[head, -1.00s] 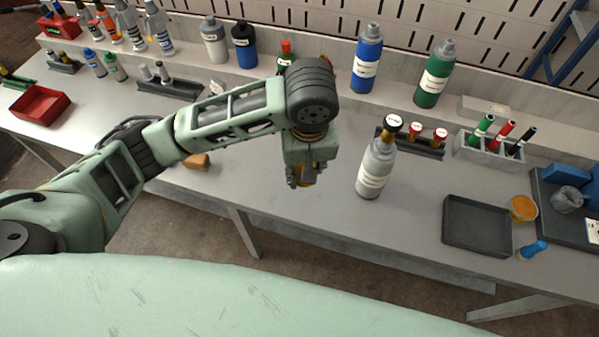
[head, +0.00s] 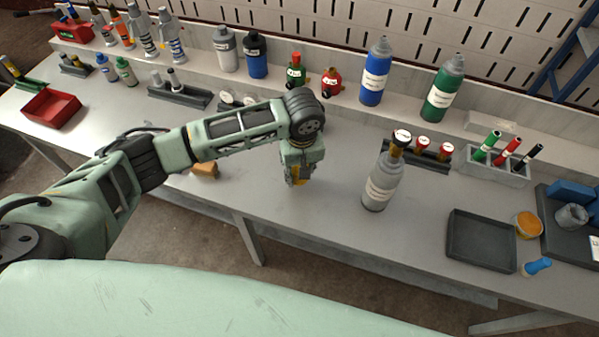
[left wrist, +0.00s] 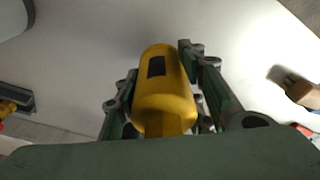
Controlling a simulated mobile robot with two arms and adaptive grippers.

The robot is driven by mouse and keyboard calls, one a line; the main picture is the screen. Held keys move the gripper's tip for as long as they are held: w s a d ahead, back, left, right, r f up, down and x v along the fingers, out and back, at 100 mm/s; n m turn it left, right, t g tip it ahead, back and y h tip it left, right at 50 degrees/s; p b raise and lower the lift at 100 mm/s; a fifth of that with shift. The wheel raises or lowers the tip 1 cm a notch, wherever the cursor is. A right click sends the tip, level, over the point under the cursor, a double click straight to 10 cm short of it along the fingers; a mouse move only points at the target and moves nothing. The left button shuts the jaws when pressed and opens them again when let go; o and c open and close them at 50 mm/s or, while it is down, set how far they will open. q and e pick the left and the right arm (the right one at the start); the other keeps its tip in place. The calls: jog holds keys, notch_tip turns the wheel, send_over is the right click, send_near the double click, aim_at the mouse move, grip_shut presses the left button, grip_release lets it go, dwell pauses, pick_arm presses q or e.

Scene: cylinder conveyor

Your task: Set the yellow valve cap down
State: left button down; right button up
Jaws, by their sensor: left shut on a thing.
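The yellow valve cap (left wrist: 165,90) is between the fingers of my left gripper (left wrist: 168,95) in the left wrist view, with a dark rectangle on its side. In the head view, my left gripper (head: 298,180) is low over the front part of the grey table, pointing down, and a bit of the yellow cap (head: 299,173) shows between its fingers. The gripper is shut on the cap. I cannot tell whether the cap touches the table. My right gripper is not in view.
A dark tray (head: 482,240) lies further right. A tan block (head: 205,170) lies to the left. The table around the gripper is clear.

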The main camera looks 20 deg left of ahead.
pick_arm(q)
notch_tip(320, 180, down, 3)
jog(key=shift+r, duration=0.1)
jog(key=c, duration=1.1)
grip_release()
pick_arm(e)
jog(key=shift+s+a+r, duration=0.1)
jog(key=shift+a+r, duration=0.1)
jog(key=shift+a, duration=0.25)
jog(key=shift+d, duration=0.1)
pick_arm(q)
jog(key=shift+r, duration=0.35)
jog(key=r, duration=0.3)
jog(key=s+r, duration=0.1)
jog(key=r, duration=0.3)
jog(key=d+r, duration=0.1)
jog(key=r, duration=0.3)
jog(key=shift+s+r, duration=0.1)
jog(key=shift+s, duration=0.2)
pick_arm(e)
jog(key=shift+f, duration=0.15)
